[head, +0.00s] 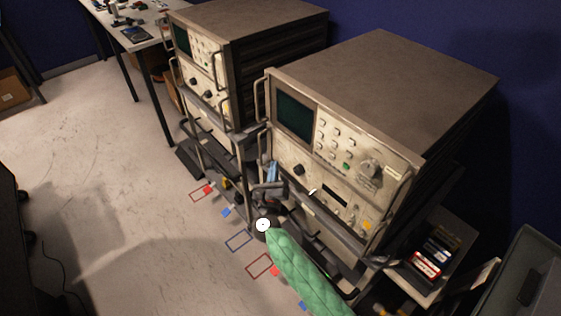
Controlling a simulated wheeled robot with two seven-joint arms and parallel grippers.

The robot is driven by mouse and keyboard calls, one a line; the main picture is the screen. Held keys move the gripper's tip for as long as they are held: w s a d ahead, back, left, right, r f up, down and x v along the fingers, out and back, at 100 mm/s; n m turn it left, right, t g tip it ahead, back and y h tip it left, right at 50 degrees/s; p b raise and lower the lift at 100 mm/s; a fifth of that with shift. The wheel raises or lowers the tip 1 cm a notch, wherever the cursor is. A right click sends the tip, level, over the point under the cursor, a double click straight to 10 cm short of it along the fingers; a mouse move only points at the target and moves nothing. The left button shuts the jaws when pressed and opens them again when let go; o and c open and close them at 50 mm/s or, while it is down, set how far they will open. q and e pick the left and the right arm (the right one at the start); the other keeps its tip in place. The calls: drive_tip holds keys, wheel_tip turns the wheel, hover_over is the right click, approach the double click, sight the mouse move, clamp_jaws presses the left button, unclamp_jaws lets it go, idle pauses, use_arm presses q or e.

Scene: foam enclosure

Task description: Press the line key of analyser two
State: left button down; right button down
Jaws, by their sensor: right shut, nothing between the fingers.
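Two grey-brown analysers stand on wheeled carts, a nearer one (400,85) at right and a farther one (250,18) behind it at upper left. Their number labels are not readable, so I cannot tell which is two. The nearer front has a dark screen (295,115), rows of pale keys (328,135), a green key (347,166) and knobs. No line key label is readable. My right gripper (272,170) is shut and empty, by the lower left front of the nearer analyser, below its screen. I cannot tell whether it touches the front. My left gripper is out of view.
Metal handles (262,95) stick out from the analyser fronts. A side shelf (410,268) with small boxes is at lower right, beside a grey bin (530,280). A white table (130,40) stands at upper left. The floor at left is mostly clear, with coloured marks near the carts.

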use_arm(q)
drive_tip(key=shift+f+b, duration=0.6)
use_arm(e)
drive_tip(key=s+a, duration=0.3)
drive_tip(key=a, duration=0.2)
drive_tip(key=shift+s, duration=0.3)
drive_tip(key=shift+f, duration=0.1)
